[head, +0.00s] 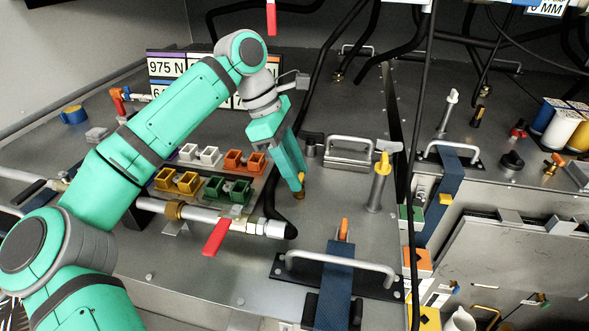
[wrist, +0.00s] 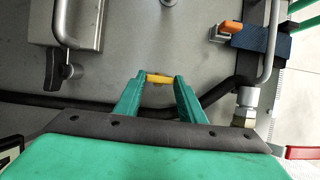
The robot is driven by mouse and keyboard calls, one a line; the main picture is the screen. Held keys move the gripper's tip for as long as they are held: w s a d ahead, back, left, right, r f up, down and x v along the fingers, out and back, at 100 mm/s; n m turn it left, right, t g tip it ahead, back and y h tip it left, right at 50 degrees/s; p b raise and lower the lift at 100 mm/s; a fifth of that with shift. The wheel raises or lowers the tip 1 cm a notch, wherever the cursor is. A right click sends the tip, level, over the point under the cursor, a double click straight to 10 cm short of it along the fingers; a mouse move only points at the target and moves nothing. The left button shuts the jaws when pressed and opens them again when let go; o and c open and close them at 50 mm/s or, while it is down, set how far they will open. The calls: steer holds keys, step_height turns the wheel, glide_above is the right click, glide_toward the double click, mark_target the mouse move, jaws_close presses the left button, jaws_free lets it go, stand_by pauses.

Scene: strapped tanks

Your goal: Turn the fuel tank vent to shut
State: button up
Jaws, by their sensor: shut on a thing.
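My gripper (head: 299,188) points down at the grey tank top, its green fingers closed on a small yellow-orange piece (head: 300,194). In the wrist view the piece (wrist: 159,79) lies crosswise between the two fingertips (wrist: 158,85), one finger at each end. It looks like a small vent handle, but no label shows on it. The fingers hide its ends, and its base is not clear. I cannot tell from its angle whether the vent is open or shut.
A silver pipe with a red lever (head: 217,237) runs left of my gripper. A yellow-topped post (head: 380,180) stands to the right. A blue strap (head: 335,283) crosses a metal handle in front. A black hose (wrist: 40,100) passes close to the fingers. Coloured connector blocks (head: 226,191) lie left.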

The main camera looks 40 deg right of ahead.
steer(key=shift+w, duration=0.1)
steer(key=o, duration=1)
steer(key=shift+o, duration=0.2)
steer(key=v, duration=1)
steer(key=shift+a+r, duration=0.15)
steer(key=shift+r, duration=0.25)
